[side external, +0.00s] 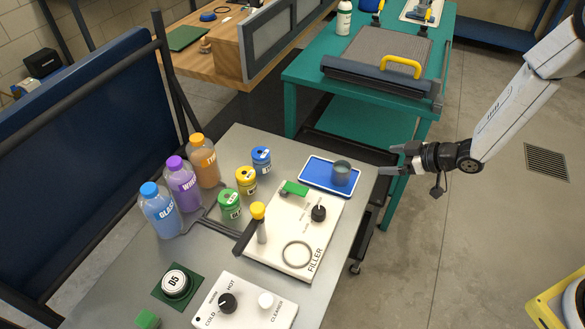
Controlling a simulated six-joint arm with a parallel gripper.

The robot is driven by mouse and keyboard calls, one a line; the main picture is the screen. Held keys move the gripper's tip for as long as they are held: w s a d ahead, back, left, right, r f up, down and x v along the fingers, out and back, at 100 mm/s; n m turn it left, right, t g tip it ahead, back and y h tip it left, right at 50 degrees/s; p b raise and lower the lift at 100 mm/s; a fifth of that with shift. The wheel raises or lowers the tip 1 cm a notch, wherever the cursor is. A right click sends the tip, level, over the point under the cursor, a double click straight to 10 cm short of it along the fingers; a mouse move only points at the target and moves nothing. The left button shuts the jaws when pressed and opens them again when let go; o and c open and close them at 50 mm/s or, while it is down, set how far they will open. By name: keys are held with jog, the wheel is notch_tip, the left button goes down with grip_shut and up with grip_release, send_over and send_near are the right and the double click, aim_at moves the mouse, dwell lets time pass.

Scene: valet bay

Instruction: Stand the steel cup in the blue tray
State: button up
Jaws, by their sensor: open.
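The steel cup (341,172) stands upright in the blue tray (313,173), toward the tray's right side. The tray is a shallow blue rectangle with a pale rim, lying at the far right corner of the grey metal table. My gripper (386,160) is open and empty, just right of the cup and apart from it, level with the table's right edge. Its fingers point left toward the cup.
The filler panel (283,245), with a knob, lever and ring, lies in front of the tray. Small jars (246,180) and tall bottles (182,183) stand to the left. A cold/hot cleaner panel (245,305) is at the front. A teal cart (310,80) stands behind.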

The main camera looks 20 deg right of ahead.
jog(key=s+d+r+m+g+h, duration=0.2)
jog(key=s+r+m+g+h, duration=0.1)
jog(key=s, duration=0.6)
jog(key=s+d+r+m+g+h, duration=0.3)
jog(key=s+r+m+h, duration=0.1)
jog(key=s+r, duration=0.4)
jog(key=shift+s+r+m+g, duration=0.3)
jog(key=shift+s+m, duration=0.2)
jog(key=shift+s, duration=0.25)
